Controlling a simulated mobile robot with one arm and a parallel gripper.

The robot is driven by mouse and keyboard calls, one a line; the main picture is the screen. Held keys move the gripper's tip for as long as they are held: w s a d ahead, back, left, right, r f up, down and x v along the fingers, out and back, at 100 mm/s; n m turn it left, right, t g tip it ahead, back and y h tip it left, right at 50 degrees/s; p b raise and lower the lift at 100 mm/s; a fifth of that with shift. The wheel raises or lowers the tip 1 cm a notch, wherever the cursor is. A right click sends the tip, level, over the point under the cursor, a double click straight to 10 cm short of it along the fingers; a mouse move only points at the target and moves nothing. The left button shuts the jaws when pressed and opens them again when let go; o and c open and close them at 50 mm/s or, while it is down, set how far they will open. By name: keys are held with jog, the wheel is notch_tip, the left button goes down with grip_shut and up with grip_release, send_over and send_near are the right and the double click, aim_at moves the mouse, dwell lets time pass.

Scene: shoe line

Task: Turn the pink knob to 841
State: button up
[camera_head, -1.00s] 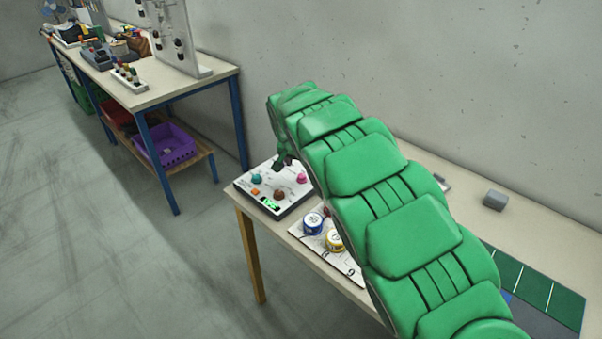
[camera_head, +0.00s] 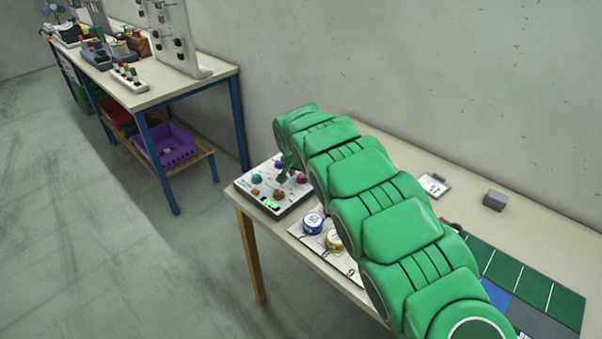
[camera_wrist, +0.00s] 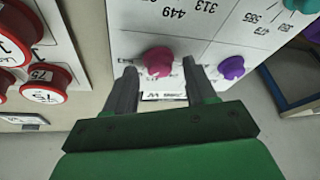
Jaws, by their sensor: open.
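The pink knob (camera_wrist: 158,61) stands on a white control panel (camera_wrist: 215,58) in the wrist view, with printed numbers such as 449 and 313 upside down beside it. My gripper (camera_wrist: 163,72) is open, with one finger on each side of the knob's near edge; I cannot tell whether either touches it. In the head view the pink knob (camera_head: 302,178) is at the panel's right side, close to my gripper (camera_head: 288,165).
The panel also carries a teal knob (camera_head: 257,178), a purple knob (camera_wrist: 231,67) and a brown knob (camera_head: 279,194). A board with round blue (camera_head: 312,223) and yellow (camera_head: 334,240) pieces lies in front. A grey block (camera_head: 495,200) stands farther right.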

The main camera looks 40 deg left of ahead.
grip_shut()
jog(key=shift+m, duration=0.3)
jog(key=m, duration=0.1)
jog(key=m+h, duration=0.1)
jog(key=shift+s+a+f+m, duration=0.1)
jog(key=shift+a+f+m, duration=0.05)
jog(key=shift+m, duration=0.15)
jog(key=shift+a+m+t+h, duration=0.15)
jog(key=shift+m+h, duration=0.3)
jog(key=shift+m, duration=0.55)
jog(key=shift+a+m+t+h, duration=0.15)
jog(key=shift+m+h, duration=0.3)
jog(key=shift+m, duration=0.55)
jog(key=shift+d, duration=0.1)
grip_release()
